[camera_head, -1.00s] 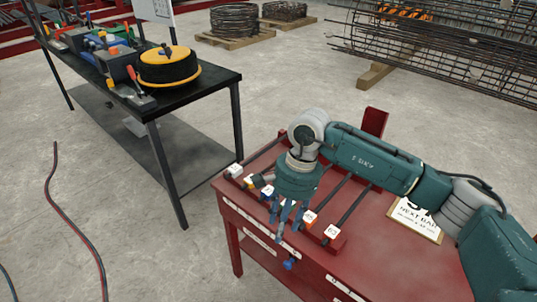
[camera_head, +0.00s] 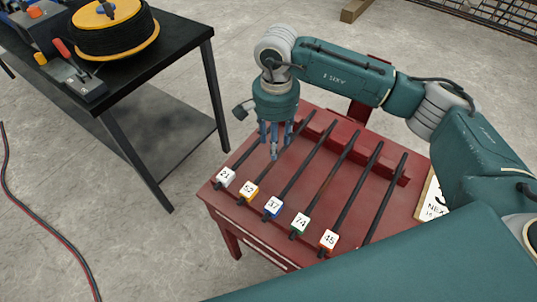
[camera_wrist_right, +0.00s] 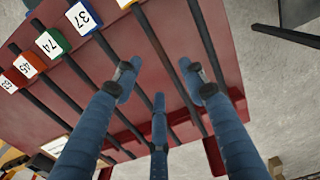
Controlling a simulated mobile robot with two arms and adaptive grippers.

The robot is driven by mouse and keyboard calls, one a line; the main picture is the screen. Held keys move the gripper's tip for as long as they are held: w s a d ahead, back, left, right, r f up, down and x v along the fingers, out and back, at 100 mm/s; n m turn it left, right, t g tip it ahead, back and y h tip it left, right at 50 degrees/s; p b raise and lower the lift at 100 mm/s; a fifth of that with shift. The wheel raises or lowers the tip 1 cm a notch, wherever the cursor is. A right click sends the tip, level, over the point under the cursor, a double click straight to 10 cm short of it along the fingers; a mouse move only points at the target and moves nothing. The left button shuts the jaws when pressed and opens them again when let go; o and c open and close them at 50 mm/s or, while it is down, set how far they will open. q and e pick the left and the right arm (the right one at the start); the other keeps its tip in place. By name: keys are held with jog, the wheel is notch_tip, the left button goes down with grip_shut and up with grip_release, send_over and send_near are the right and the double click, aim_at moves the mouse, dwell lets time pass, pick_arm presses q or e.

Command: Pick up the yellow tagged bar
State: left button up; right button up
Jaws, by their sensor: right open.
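The yellow-tagged bar is a thin dark rod on the red table, its tag (camera_head: 248,191) numbered 52 at the front edge. In the wrist view the tag is cut off at the top edge, and its bar (camera_wrist_right: 165,60) runs between my fingers. My right gripper (camera_head: 275,145) is open and empty, fingers pointing down over the rods, behind the tag. It also shows in the wrist view (camera_wrist_right: 162,85), with three blue fingers spread apart. I see no contact with the bar. My left gripper is not in view.
Neighbouring rods carry a tag numbered 21 (camera_head: 224,177), a blue tag (camera_head: 273,207), a green tag (camera_head: 300,223) and an orange tag (camera_head: 328,240). A black workbench (camera_head: 180,55) stands left with a cable reel (camera_head: 115,30). Concrete floor is clear between bench and table.

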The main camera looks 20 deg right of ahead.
aim_at(273, 163)
jog(key=shift+s+f, duration=0.2)
jog(key=shift+f, duration=1.35)
jog(key=f, duration=0.1)
jog(key=f+p, duration=0.2)
jog(key=f, duration=0.1)
jog(key=shift+s+a, duration=0.1)
jog(key=shift+a, duration=0.15)
jog(key=shift+f, duration=0.65)
jog(key=c, duration=0.7)
grip_shut()
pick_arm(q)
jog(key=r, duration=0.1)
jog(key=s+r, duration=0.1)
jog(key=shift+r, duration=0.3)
